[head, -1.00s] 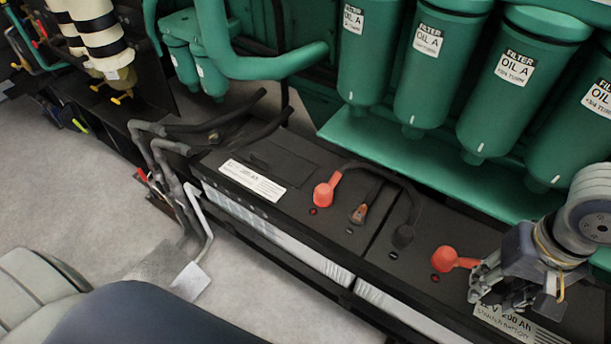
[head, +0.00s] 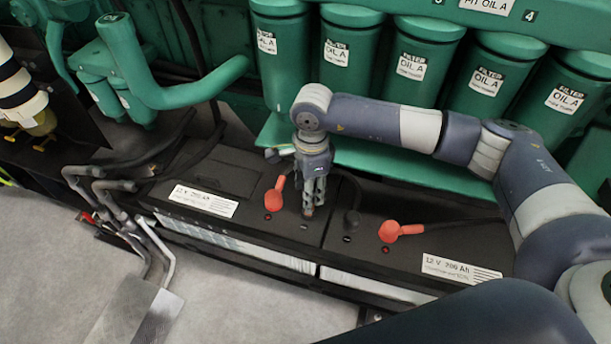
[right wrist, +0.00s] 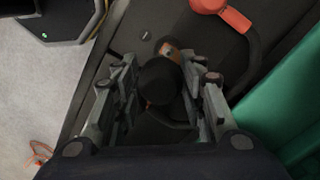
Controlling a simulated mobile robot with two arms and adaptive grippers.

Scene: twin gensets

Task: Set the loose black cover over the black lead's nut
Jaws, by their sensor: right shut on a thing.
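My right gripper (head: 313,190) points down over the left battery, between its red cover (head: 276,194) and a seated black cover (head: 352,220). In the right wrist view, the right gripper (right wrist: 163,95) is shut on the loose black cover (right wrist: 157,80), a dark round cap between the fingers. The black lead's copper-coloured lug (right wrist: 172,51) shows just beyond the cap; its brownish end also shows under the fingertips in the head view (head: 308,211). Whether the cap touches it I cannot tell. The nut itself is not clear. My left gripper is not in view.
A second red cover (head: 390,231) sits on the right battery (head: 445,240). A black cable arcs close behind the gripper. Green oil filters (head: 412,75) and a green ledge (head: 410,175) stand behind. Grey pipes (head: 120,210) rise at the left. Open floor (head: 240,290) lies in front.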

